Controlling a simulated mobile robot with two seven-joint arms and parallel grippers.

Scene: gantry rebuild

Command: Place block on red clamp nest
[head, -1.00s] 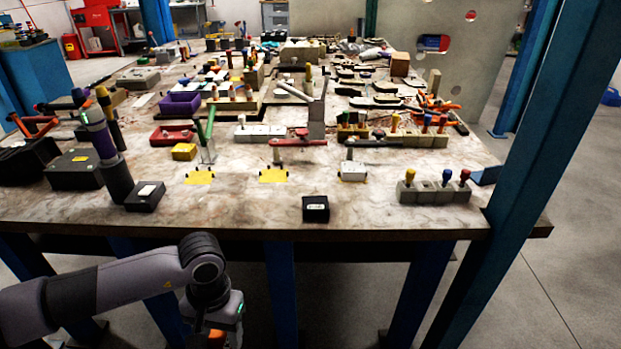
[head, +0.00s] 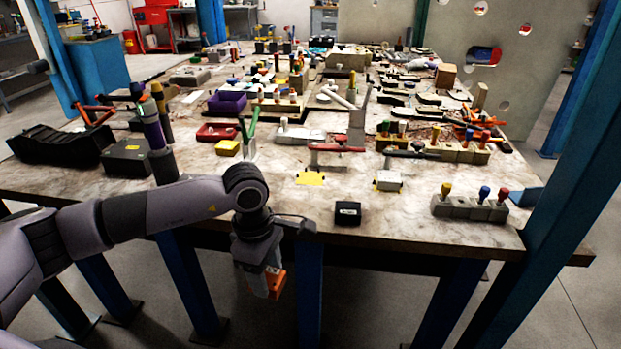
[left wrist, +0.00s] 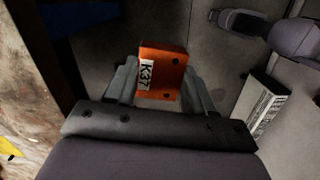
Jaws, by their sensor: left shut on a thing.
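My left gripper (head: 262,272) is shut on an orange block (head: 276,284) and holds it in front of the table's front edge, below the top. In the left wrist view the block (left wrist: 161,72) sits between both fingers, with a white "K37" label. The red-handled clamp (head: 336,148) stands on the table, up and right of the gripper. A yellow patch (head: 310,179) lies in front of it, with no block visible on it. My right gripper is not in view.
A black box (head: 347,213) stands near the front edge, right of the gripper. A black-handled clamp (head: 411,154) stands to the right, with a whitish block (head: 388,181) before it. A green-handled clamp (head: 249,130) is to the left. A blue post (head: 560,185) rises at right.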

